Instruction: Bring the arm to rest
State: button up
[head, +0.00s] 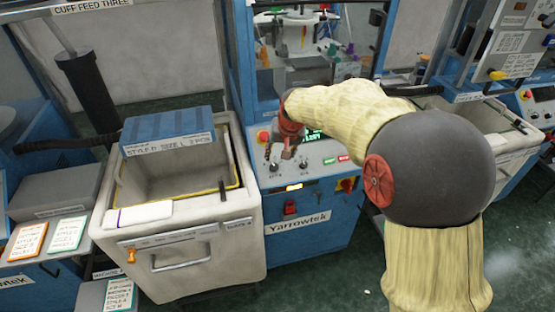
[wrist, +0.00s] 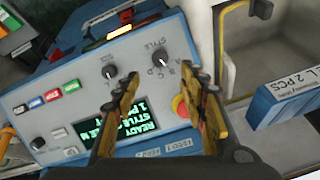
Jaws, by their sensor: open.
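My arm reaches across the right half of the head view, and my gripper (head: 279,154) hangs in front of the grey control panel (head: 325,160) of the blue Yarrowtek machine. In the wrist view my gripper (wrist: 164,80) has its two fingers wide apart with nothing between them. A red stop button (wrist: 181,106) on yellow lies behind the right finger. I cannot tell exactly how far the fingertips are from the panel.
A grey bin (head: 180,245) stands left of the machine, with a blue block labelled STYLE and SIZE L (head: 168,132) on its rim. A blue upright (head: 240,60) rises by the panel. Another bin (head: 490,125) stands behind my arm. Green floor (head: 300,285) shows in front.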

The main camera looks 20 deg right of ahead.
jog(key=shift+s+r, duration=0.3)
jog(key=shift+r, duration=0.3)
jog(key=s+f+n+g, duration=0.1)
jog(key=s+f+g, duration=0.15)
jog(key=s, duration=0.65)
jog(key=s+r+n+t, duration=0.1)
jog(key=s+r, duration=0.2)
jog(key=s, duration=0.6)
jog(key=s+r+t, duration=0.1)
jog(key=s+r, duration=0.3)
jog(key=s, duration=0.5)
jog(key=s+r+n+t, duration=0.1)
jog(key=s+r, duration=0.2)
jog(key=s, duration=0.6)
jog(key=shift+a+r+n+h, duration=0.2)
jog(key=shift+r+n+h, duration=0.1)
jog(key=shift+r, duration=0.05)
jog(key=shift+c, duration=1.4)
